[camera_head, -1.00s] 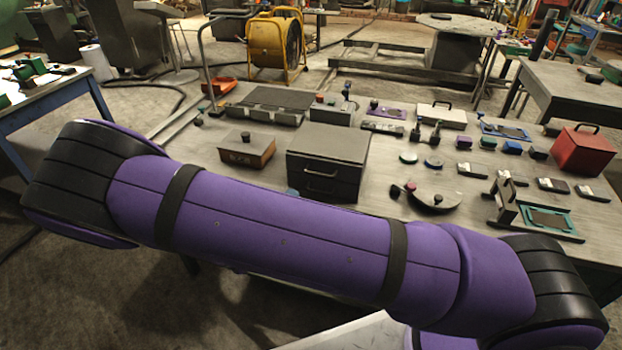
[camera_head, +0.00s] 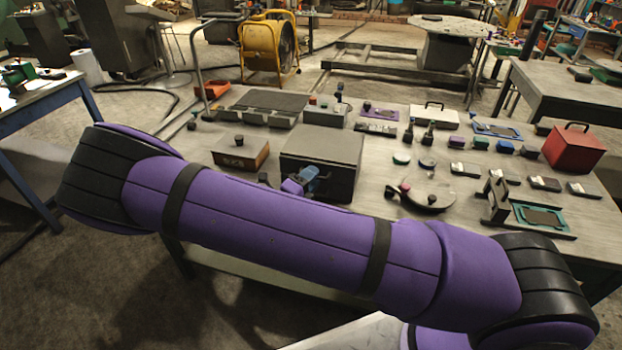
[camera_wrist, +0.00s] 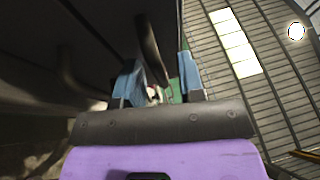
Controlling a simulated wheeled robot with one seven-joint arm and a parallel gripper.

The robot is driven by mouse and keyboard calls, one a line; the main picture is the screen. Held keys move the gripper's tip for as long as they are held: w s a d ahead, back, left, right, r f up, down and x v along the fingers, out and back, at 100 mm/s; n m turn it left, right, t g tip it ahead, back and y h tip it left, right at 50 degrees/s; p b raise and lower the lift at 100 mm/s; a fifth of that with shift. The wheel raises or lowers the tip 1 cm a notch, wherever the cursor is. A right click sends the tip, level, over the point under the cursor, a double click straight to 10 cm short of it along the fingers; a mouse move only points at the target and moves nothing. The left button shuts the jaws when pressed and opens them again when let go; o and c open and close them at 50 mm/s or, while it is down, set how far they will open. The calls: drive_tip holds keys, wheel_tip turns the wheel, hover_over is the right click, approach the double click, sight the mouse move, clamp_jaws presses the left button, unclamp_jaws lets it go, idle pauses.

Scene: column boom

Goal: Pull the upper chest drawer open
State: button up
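The dark grey chest (camera_head: 325,150) stands on the workbench, its front facing me. My gripper (camera_head: 301,182), with blue fingers, is at the upper part of the chest's front and hides the drawer handles there. In the wrist view my gripper (camera_wrist: 160,82) is open, its fingers apart. A dark bar handle (camera_wrist: 151,45) runs between the fingers, with a visible gap on the right finger's side; it seems to be the upper drawer's handle. A second handle (camera_wrist: 72,80) shows farther left, seemingly the lower one. No drawer looks pulled out.
A brown box (camera_head: 241,153) stands left of the chest. A grey round plate (camera_head: 432,195) with knobs lies to its right, and a red case (camera_head: 572,150) sits at the bench's right end. My purple arm crosses the foreground and hides the bench's front edge.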

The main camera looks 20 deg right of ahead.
clamp_jaws()
drive_tip(key=shift+s, duration=0.1)
drive_tip(key=s+a, duration=0.7)
drive_tip(key=s, duration=0.2)
drive_tip(key=shift+s, duration=0.3)
unclamp_jaws()
drive_tip(key=shift+a, duration=0.1)
